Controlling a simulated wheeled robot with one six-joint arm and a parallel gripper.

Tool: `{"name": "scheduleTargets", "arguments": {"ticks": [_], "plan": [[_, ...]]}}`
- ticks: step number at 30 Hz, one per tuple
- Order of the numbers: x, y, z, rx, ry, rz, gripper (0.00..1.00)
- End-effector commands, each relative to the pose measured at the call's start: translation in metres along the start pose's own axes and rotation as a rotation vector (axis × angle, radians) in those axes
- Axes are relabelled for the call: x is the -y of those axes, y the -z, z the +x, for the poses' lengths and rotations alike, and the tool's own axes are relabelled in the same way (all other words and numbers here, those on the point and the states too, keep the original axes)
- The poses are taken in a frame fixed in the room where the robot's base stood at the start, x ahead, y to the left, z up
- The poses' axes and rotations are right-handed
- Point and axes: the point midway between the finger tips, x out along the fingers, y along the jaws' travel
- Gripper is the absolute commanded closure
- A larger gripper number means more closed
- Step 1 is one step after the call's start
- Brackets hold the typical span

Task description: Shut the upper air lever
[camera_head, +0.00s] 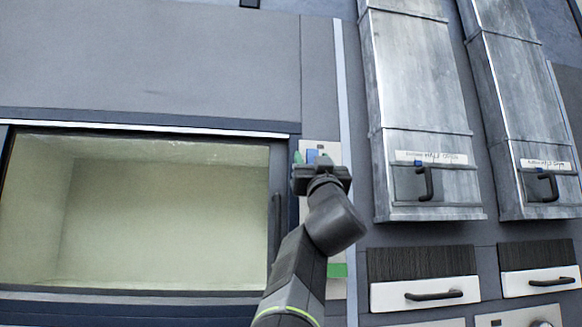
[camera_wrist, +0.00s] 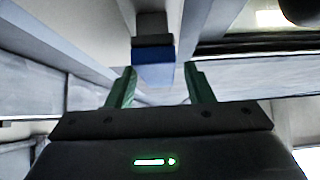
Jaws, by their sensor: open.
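A blue-ended lever (camera_head: 313,155), which I take to be the upper air lever, is on a pale narrow panel (camera_head: 333,150) right of the chamber window. In the head view it is partly hidden behind my gripper (camera_head: 311,160). In the wrist view, the lever's blue end (camera_wrist: 154,69) and dark band sit between the two green fingers of my gripper (camera_wrist: 160,70). The fingers are apart, with a visible gap on each side of the blue end. How deep it lies between them is hard to tell. The lever's mount is mostly hidden.
A lit chamber window (camera_head: 150,210) with a dark vertical handle (camera_head: 275,228) is left of my arm. Two metal ducts (camera_head: 420,80) with black handles stand to the right. Drawers (camera_head: 425,293) with dark pulls are below them. A green patch (camera_head: 338,270) shows lower on the pale panel.

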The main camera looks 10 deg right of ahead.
Motion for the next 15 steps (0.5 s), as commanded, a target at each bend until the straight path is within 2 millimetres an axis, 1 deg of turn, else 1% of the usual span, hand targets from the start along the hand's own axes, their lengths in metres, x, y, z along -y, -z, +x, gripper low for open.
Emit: {"name": "scheduleTargets", "arguments": {"ticks": [1,4,13,15], "plan": [[0.0,0.0005,0.0063,0.001,0.0,0.001,0.53],[0.0,0.0003,0.0107,0.0,0.0,0.0,0.53],[-0.0001,-0.0003,0.0115,0.0,-0.001,0.0,0.53],[-0.0001,-0.0003,0.0115,0.0,-0.001,0.0,0.66]]}}
